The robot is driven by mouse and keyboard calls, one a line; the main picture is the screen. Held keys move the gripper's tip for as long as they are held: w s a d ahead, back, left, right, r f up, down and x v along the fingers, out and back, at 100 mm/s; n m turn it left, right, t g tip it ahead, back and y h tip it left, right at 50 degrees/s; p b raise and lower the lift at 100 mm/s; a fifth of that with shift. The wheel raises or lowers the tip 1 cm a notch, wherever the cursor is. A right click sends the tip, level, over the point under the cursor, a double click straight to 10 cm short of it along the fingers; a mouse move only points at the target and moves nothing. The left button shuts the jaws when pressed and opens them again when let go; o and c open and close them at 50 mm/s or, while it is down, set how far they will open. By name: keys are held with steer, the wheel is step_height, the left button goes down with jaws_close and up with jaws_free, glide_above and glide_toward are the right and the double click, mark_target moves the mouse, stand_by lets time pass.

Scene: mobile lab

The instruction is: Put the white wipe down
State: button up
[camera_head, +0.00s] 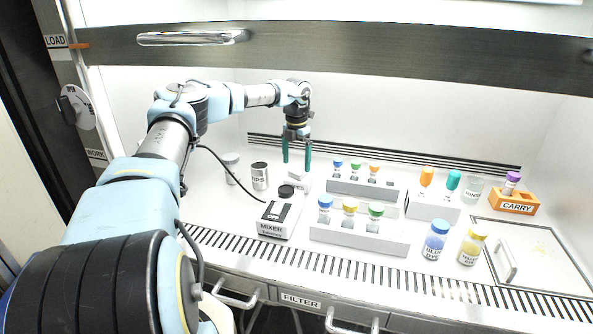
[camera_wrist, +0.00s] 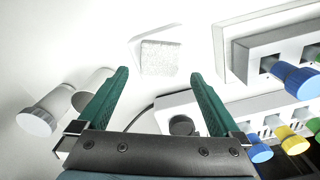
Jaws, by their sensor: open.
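The white wipe (camera_wrist: 160,57) is a small textured white square. In the wrist view it lies on or against a smooth white piece (camera_wrist: 137,48), ahead of my fingertips and between their lines. In the head view a small pale patch below the fingers (camera_head: 297,173) seems to be the wipe. My gripper (camera_head: 297,164) hangs pointing down over the back of the work surface. Its green fingers, also in the wrist view (camera_wrist: 160,76), are spread open with nothing between them. The wipe appears apart from both fingers.
The mixer (camera_head: 278,220) stands in front of my gripper, with its cable running left. The tips can (camera_head: 260,176) and a white-lidded jar (camera_head: 231,168) stand left. Vial racks (camera_head: 360,238) stand right, with dye bottles (camera_head: 436,241) and the carry box (camera_head: 513,203) beyond. A metal sash crosses above.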

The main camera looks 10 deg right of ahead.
mark_target(297, 171)
step_height(297, 171, up, 9)
steer(key=p, duration=0.2)
steer(key=shift+p, duration=0.35)
steer(key=shift+d, duration=0.1)
